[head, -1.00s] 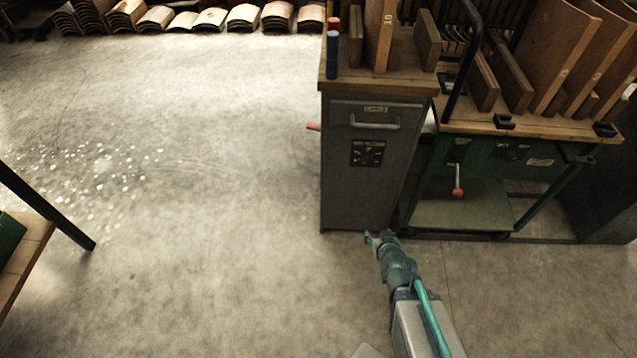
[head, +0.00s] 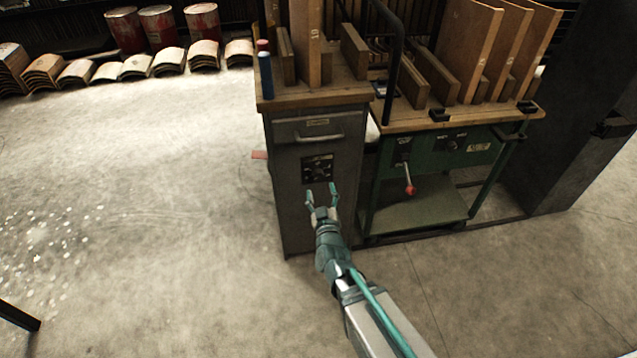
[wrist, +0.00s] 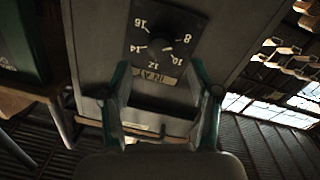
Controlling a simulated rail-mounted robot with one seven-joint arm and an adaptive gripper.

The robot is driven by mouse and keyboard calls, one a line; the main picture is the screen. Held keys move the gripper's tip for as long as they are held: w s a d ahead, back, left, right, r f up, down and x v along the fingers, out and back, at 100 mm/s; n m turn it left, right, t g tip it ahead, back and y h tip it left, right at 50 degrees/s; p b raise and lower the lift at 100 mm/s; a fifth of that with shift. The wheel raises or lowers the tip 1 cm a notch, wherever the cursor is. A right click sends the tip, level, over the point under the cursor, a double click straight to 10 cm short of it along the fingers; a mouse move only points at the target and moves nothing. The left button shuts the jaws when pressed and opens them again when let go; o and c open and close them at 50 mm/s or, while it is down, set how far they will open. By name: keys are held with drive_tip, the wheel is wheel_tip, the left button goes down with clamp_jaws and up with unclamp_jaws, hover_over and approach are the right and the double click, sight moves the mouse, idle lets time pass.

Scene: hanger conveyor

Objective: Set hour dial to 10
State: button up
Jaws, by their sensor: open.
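The hour dial (wrist: 157,40) is a dark knob on a black panel with pale numbers 8, 10, 12, 14 and 16 around it. In the wrist view it appears upside down, with a small pale mark near its centre; I cannot tell for sure which number it points to. In the head view the dial panel (head: 317,169) sits on the front of a grey cabinet (head: 297,215). My gripper (head: 322,194) is open and empty, in front of and just below the panel. In the wrist view my gripper (wrist: 159,70) has its fingers spread, apart from the dial.
A drawer handle (head: 319,137) is above the panel. To the right stands a green bench (head: 479,150) with a red-knobbed lever (head: 409,190) and upright wooden boards. A red handle (head: 259,155) sticks out at the cabinet's left.

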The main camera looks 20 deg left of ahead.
sight(318, 177)
drive_tip(key=x, duration=0.6)
drive_tip(key=c, duration=1.2)
drive_tip(key=shift+o, duration=0.2)
drive_tip(key=shift+b, duration=0.3)
drive_tip(key=shift+m, duration=0.3)
drive_tip(key=m+b, duration=0.2)
drive_tip(key=m, duration=0.3)
drive_tip(key=shift+s, duration=0.1)
drive_tip(key=m+b, duration=0.3)
drive_tip(key=m, duration=0.2)
drive_tip(key=shift+m+g, duration=0.3)
drive_tip(key=shift+m, duration=0.1)
drive_tip(key=shift+r, duration=0.1)
